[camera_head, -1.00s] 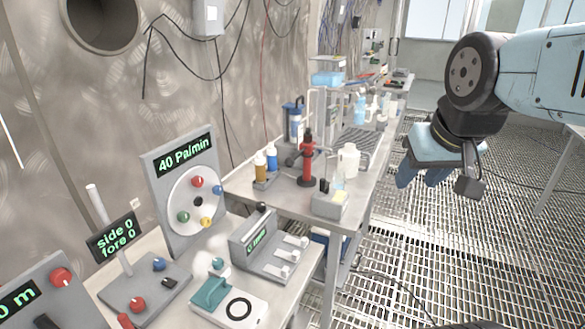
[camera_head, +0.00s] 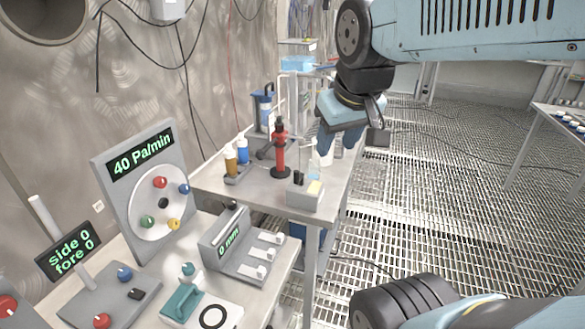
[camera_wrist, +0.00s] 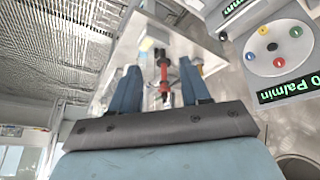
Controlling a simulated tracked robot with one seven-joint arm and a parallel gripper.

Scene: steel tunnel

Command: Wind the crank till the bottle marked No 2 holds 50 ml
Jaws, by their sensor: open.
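On the far bench (camera_head: 220,185) stands a red and black upright device (camera_head: 280,155). An amber bottle (camera_head: 230,160) and a blue bottle (camera_head: 243,150) share a small stand to its left. A clear bottle (camera_head: 314,160) is partly hidden behind my gripper (camera_head: 338,148). No marking on any bottle is readable, and I cannot make out a crank for certain. My gripper is open and empty, in front of and above the bench's right side. In the wrist view, the red device (camera_wrist: 163,75) shows beyond and between the two blue fingers (camera_wrist: 158,70).
A small white box (camera_head: 305,197) sits at the far bench's front corner. The near bench holds a 40 Pa/min dial panel (camera_head: 150,185), a "side 0 fore 0" display (camera_head: 72,252), a slider box (camera_head: 245,245) and a teal device (camera_head: 184,300). The grating floor (camera_head: 420,200) to the right is open.

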